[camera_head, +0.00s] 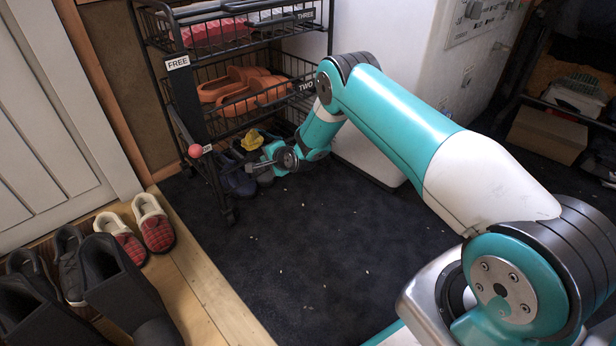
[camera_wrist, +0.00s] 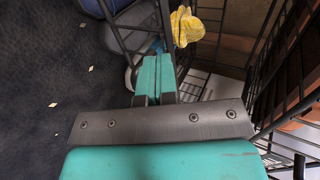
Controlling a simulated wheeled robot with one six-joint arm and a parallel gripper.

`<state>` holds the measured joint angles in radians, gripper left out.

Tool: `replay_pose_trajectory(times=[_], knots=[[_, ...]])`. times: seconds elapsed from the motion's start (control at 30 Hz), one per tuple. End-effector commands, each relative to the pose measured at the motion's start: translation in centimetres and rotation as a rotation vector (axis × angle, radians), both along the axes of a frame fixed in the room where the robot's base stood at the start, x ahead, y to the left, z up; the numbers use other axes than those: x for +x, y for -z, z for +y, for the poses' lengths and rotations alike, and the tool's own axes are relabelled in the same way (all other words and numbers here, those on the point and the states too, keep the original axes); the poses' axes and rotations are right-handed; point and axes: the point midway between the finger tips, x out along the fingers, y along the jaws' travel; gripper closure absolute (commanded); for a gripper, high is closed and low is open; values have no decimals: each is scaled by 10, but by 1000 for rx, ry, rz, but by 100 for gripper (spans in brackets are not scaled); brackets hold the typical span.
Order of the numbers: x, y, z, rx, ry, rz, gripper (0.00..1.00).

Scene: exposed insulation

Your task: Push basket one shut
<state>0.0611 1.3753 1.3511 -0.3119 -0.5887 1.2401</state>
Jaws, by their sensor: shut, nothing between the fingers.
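Basket one looks to be the lowest tier of the black wire rack (camera_head: 150,45), below the basket labelled TWO (camera_head: 290,97). Its own label is not visible, and my gripper and wrist hide much of its front. Dark shoes (camera_head: 236,180) show at that level, with a yellow item (camera_head: 252,140) above them. My gripper (camera_head: 254,168) is low in front of this tier, its fingers shut and empty. In the wrist view the teal fingers (camera_wrist: 155,75) are together beside black wire bars, near the yellow item (camera_wrist: 185,27). I cannot tell whether they touch the basket.
Orange sandals (camera_head: 240,92) lie in basket two; basket three (camera_head: 215,28) is above. A red ball (camera_head: 195,151) is at the rack's front left. A white appliance (camera_head: 400,70) stands to the right. Shoes (camera_head: 152,222) line the left. The dark carpet (camera_head: 300,260) in front is clear.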

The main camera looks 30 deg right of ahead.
Motion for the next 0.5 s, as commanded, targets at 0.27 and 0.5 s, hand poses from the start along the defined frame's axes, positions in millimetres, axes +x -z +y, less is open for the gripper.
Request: replay_pose_trajectory(times=[0.27, 0.5], knots=[[-47, -26, -14, 0, 3, 5, 100], [-88, -46, -31, 0, 12, 2, 100]])
